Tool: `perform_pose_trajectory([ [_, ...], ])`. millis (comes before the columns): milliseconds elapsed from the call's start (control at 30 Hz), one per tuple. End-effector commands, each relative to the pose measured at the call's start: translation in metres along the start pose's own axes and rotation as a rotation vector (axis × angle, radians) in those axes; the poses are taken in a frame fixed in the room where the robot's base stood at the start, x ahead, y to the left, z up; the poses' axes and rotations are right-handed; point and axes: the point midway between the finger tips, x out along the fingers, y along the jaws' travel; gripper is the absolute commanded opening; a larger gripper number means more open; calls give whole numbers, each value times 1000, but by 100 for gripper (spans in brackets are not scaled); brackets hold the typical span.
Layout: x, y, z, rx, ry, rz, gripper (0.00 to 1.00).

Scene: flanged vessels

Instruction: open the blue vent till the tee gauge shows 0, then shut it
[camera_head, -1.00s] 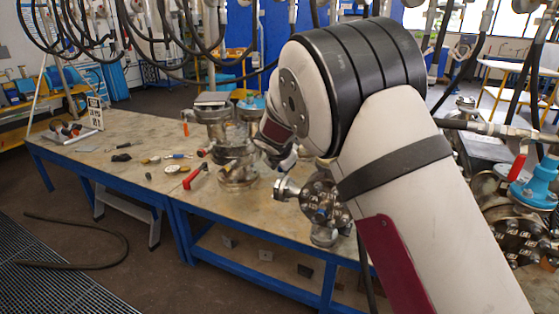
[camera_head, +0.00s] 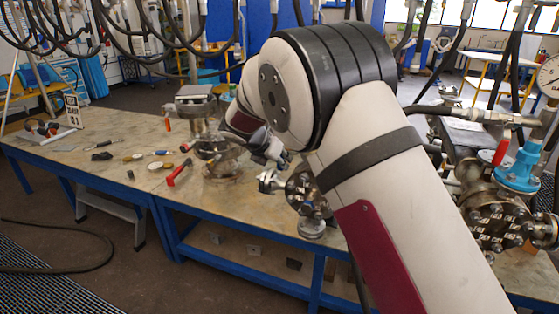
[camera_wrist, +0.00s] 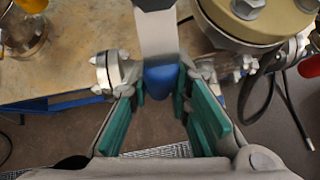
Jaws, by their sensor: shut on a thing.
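In the wrist view, the blue-tipped end of a flat grey metal lever (camera_wrist: 160,76), seemingly the blue vent's handle, sits between the green pads of my gripper (camera_wrist: 162,92). My gripper is shut on it. In the head view my gripper (camera_head: 268,150) is small, partly behind my arm, near the flanged vessels on the bench; the lever cannot be made out there. A gauge with a white dial (camera_head: 550,76) is cut off by the right edge. It may be the tee gauge, but I cannot read its needle.
A blue-topped valve (camera_head: 520,168) with a red handle (camera_head: 501,152) stands on flanged metalwork at right. The bench (camera_head: 110,178) carries a red-handled tool (camera_head: 178,172) and small loose parts. In the wrist view, a large bolted flange (camera_wrist: 250,18) is close at upper right.

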Motion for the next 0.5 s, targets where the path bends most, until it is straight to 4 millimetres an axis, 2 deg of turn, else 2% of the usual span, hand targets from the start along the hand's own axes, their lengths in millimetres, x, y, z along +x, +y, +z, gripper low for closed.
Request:
perform_pose_trajectory([
  [267,2,-2,-2,-3,2,-8,0],
  [300,2,-2,-2,-3,2,-8,25],
  [367,2,-2,-2,-3,2,-8,38],
  [500,1,-2,-1,-2,2,-5,39],
])
